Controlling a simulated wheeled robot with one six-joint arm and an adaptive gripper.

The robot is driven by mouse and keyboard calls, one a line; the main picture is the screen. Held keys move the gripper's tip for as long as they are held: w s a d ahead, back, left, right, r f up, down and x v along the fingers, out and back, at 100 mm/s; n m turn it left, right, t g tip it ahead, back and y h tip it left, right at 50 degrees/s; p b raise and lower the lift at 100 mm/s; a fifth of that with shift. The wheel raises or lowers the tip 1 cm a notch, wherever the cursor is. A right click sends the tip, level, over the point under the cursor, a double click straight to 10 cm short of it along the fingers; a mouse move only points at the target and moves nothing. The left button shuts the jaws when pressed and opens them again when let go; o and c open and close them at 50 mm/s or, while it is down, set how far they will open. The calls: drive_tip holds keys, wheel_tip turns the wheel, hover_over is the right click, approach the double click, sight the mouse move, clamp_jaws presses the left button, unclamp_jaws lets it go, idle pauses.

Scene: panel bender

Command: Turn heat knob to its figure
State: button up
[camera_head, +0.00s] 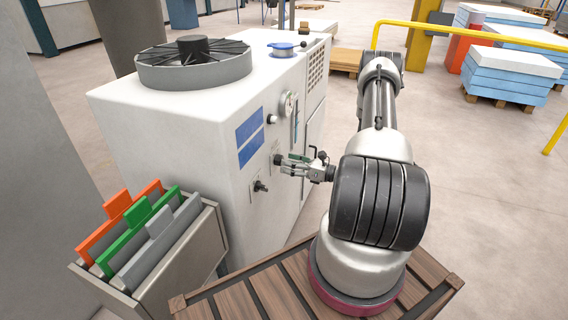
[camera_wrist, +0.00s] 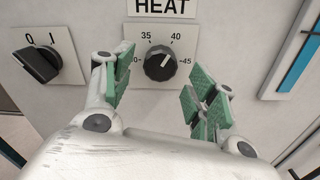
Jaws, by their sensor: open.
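The heat knob (camera_wrist: 159,66) is a round black knob with a white pointer line, on a pale plate under the word HEAT in the wrist view. Its dial reads 35, 40 and 45, with a further figure at the left partly hidden by a finger. The pointer leans up and right, towards 40. My gripper (camera_wrist: 160,95) is open, its green-padded fingers on either side below the knob, with nothing between them. In the head view my gripper (camera_head: 283,162) is at the front of the white cabinet, by the heat knob (camera_head: 277,159).
A black 0/1 switch (camera_wrist: 38,65) is left of the knob; it also shows in the head view (camera_head: 260,186). A blue-striped gauge (camera_wrist: 300,62) is at right. The white cabinet (camera_head: 212,150) carries a fan. A folder rack (camera_head: 190,262) stands at front left.

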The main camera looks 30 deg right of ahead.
drive_tip(key=shift+x, duration=1.2)
drive_tip(key=shift+c, duration=0.2)
drive_tip(key=c, duration=1)
drive_tip(key=shift+n, duration=0.3)
drive_tip(key=n, duration=1.1)
